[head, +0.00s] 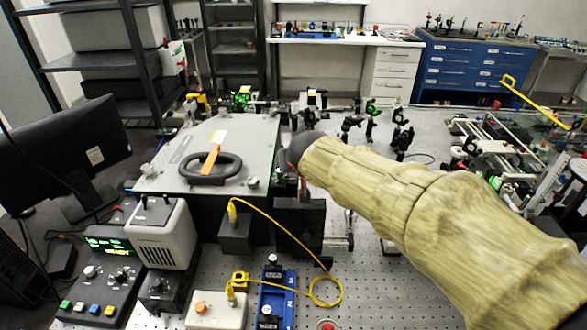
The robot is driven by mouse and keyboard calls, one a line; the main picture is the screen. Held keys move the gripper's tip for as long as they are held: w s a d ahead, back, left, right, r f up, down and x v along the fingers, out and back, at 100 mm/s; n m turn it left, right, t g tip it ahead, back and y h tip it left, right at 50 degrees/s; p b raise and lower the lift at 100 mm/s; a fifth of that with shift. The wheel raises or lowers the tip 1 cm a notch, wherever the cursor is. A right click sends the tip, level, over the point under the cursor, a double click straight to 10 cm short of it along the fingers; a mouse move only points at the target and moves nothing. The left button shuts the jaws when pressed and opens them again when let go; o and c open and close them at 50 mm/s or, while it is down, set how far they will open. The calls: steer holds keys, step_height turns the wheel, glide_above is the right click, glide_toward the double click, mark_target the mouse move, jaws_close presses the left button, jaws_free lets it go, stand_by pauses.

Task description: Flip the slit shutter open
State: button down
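My arm, in a pale yellow sleeve, reaches in from the lower right. Its dark rounded end (297,150) is by the right edge of a grey-lidded spectrometer box (185,140). My gripper's fingers cannot be made out there, so I cannot tell whether they are open or shut, or whether they touch anything. A black block (300,225) stands just below the arm's end, with a small reddish part above it. I cannot clearly make out the slit shutter or its position. A black ring handle (229,169) and an orange strip (211,161) lie on the lid.
A control box with a green display (108,245) and a grey lamp housing (160,233) stand at left front. Optics posts (370,120) stand behind my arm.

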stand_by(0.5)
steer(key=c, duration=1.9)
jaws_free()
steer(key=shift+r+p, duration=0.25)
steer(key=shift+p, duration=0.95)
steer(key=w+g+p, duration=0.1)
steer(key=g+p, duration=0.2)
steer(key=p, duration=1.2)
steer(key=shift+w+r+p, duration=0.15)
steer(key=shift+p, duration=0.2)
steer(key=g+p, duration=0.1)
steer(key=p, duration=0.3)
steer(key=shift+w+d, duration=0.1)
steer(key=shift+w, duration=0.2)
steer(key=shift+p, duration=0.6)
steer(key=g+p, duration=0.1)
steer(key=p, duration=0.2)
steer(key=shift+w+m+g, duration=0.3)
steer(key=shift+w, duration=0.05)
